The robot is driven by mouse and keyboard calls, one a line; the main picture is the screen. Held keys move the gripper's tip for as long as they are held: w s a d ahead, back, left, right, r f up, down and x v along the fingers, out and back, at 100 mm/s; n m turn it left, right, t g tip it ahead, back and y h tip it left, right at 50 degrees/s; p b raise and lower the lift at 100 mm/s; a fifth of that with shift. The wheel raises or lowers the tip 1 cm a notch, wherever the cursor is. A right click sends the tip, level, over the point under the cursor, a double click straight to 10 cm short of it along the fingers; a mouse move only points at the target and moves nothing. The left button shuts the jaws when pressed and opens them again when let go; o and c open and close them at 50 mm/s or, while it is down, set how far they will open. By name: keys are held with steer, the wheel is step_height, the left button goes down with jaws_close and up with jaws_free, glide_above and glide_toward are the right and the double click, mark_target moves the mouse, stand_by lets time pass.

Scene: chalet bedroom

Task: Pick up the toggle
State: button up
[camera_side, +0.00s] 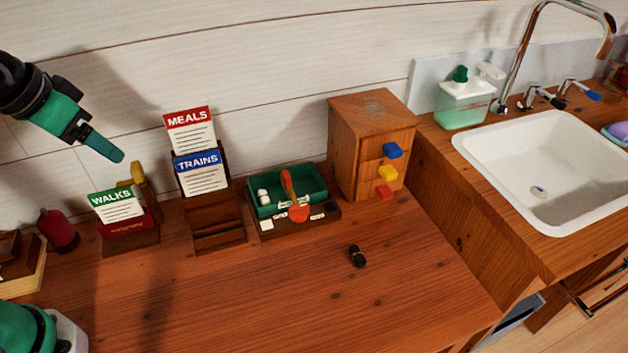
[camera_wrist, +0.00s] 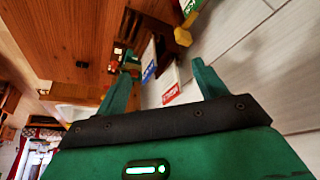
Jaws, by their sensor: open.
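A small dark, barrel-shaped piece, apparently the toggle (camera_side: 357,256), lies alone on the wooden tabletop right of centre. In the wrist view a small dark spot on the wood (camera_wrist: 82,64) looks like the same piece. My gripper (camera_side: 108,150) is raised at the upper left in the side view, far from the toggle and above the card holders. In the wrist view the two green fingers of my gripper (camera_wrist: 164,64) stand apart with nothing between them.
Card holders marked WALKS (camera_side: 117,206) and TRAINS (camera_side: 200,171), a green tray (camera_side: 318,178) and a small drawer cabinet (camera_side: 343,150) line the back. A red bottle-like object (camera_side: 58,230) stands left. The sink (camera_side: 545,200) is right. The tabletop (camera_side: 250,300) around the toggle is clear.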

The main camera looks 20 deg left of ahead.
steer(key=w+d+m+g, duration=0.2)
steer(key=w+d, duration=0.6)
steer(key=w, duration=0.1)
steer(key=m+g, duration=0.3)
steer(key=m, duration=0.3)
glide_toward(358, 253)
steer(key=shift+f, duration=0.2)
steer(key=shift+d+f, duration=0.2)
steer(key=shift+f, duration=0.05)
steer(key=shift+a+f, duration=0.1)
steer(key=shift+f, duration=3.8)
steer(key=c, duration=1.1)
